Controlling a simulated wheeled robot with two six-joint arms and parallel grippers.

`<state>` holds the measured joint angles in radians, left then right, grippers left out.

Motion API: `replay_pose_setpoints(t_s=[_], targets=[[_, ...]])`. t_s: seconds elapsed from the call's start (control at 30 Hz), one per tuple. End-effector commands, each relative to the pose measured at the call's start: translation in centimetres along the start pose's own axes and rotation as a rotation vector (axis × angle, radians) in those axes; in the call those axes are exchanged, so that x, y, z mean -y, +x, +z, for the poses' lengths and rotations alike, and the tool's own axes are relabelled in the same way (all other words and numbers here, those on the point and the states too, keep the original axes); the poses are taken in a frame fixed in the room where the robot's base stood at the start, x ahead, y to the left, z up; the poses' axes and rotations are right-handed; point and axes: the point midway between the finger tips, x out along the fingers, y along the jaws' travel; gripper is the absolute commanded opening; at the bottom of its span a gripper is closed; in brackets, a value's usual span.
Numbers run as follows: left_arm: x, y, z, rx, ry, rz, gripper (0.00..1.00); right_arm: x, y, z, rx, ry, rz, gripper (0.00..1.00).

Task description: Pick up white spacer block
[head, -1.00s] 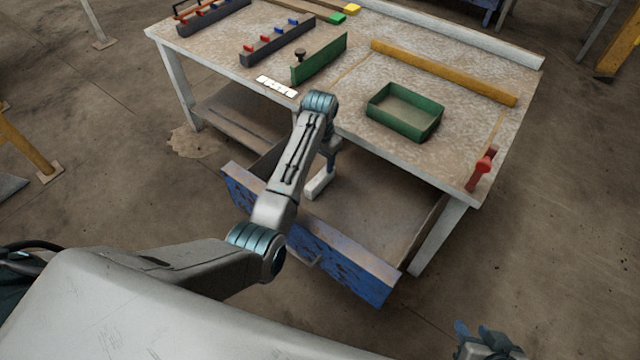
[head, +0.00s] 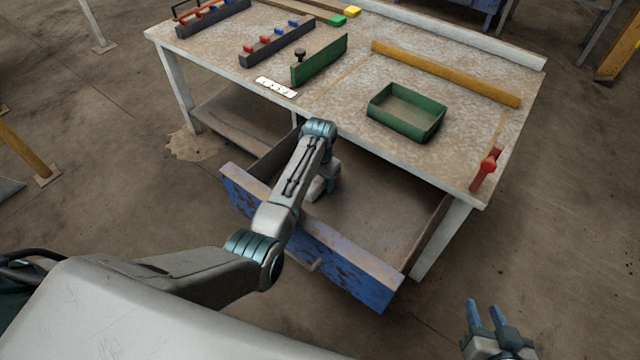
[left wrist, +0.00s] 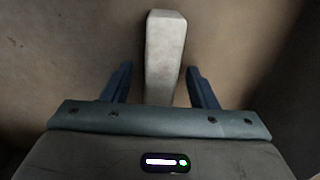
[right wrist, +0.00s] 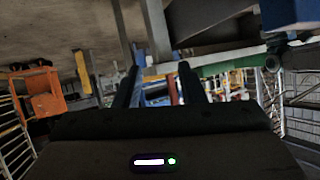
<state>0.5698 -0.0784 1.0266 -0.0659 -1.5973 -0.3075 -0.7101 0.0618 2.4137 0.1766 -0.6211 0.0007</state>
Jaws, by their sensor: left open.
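The white spacer block (left wrist: 164,58) lies in the open blue drawer (head: 345,262). In the left wrist view it is a long pale block between the two fingers of my left gripper (left wrist: 160,88), with a gap on each side. The left gripper is open and reaches down into the drawer. My right gripper (head: 484,312) is open and empty, low at the lower right of the head view, away from the bench.
The workbench (head: 340,110) stands above the drawer, its front edge close behind my left arm. On it are a green tray (head: 405,113), a yellow bar (head: 445,73), a green upright plate (head: 320,60) and a red clamp (head: 487,168). The drawer's right side is empty.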

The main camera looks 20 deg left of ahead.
Motion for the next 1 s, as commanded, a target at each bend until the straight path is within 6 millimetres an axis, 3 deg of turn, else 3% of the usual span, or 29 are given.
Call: replay_pose_setpoints(t_s=[0.07, 0.33, 0.67, 0.87, 1.0], targets=[[0.0, 0.0, 0.0, 0.0, 0.0, 0.0, 0.53, 0.0, 0.0, 0.0, 0.001, 0.0, 0.0, 0.36], [0.0, 0.0, 0.0, 0.0, 0.0, 0.0, 0.04, 0.0, 0.0, 0.0, 0.002, 0.0, 0.0, 0.36], [0.0, -0.5, 0.0, -0.001, 0.0, 0.0, 0.03, 0.0, -0.1, 0.2, 0.018, 0.0, -0.001, 0.36], [0.0, -2.8, -0.1, -0.002, 0.0, 0.0, 0.03, 0.4, -1.6, 4.0, 0.204, 0.024, -0.006, 0.36], [0.0, -6.2, -0.1, -0.004, 0.0, -0.001, 0.03, 0.2, -2.0, 3.5, 0.268, -0.005, 0.004, 0.36]])
